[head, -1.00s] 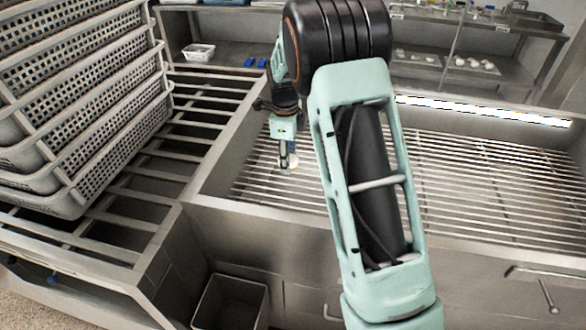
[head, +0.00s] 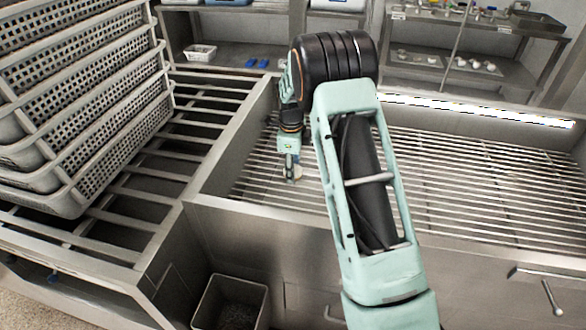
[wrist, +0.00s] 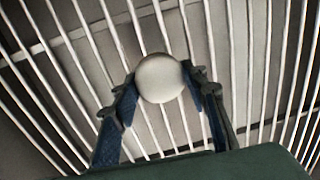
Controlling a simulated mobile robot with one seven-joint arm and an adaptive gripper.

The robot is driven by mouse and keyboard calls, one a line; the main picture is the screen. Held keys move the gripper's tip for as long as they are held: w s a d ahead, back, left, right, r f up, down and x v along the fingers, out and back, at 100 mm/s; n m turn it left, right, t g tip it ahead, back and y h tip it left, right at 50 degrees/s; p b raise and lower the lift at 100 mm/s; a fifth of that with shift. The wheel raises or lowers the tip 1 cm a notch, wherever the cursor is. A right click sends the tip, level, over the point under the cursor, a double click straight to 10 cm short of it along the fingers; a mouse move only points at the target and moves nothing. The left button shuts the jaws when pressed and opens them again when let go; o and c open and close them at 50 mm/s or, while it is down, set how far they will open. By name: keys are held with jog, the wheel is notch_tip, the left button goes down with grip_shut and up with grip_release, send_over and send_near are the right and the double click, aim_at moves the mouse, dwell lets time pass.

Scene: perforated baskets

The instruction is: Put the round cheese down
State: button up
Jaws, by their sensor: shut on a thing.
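The round cheese (wrist: 159,78) is a pale, smooth disc. In the wrist view it sits between the two dark fingers of my gripper (wrist: 160,92), which is shut on it. The slatted metal grate shows behind the cheese. In the head view my gripper (head: 291,177) points down at the left part of the grate (head: 460,190), low over the slats. The cheese is small there and partly hidden by the fingers. I cannot tell whether it touches the slats.
A stack of grey perforated baskets (head: 90,110) stands on a slatted rack (head: 150,185) at the left. The grate lies in a metal basin with a raised front edge (head: 250,215). A bin (head: 232,300) stands below. Most of the grate on the right is clear.

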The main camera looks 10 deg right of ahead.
jog(key=o, duration=1.3)
jog(key=shift+f, duration=0.15)
notch_tip(320, 180, up, 12)
jog(key=s+p, duration=0.1)
jog(key=shift+a, duration=0.25)
jog(key=shift+s, duration=0.1)
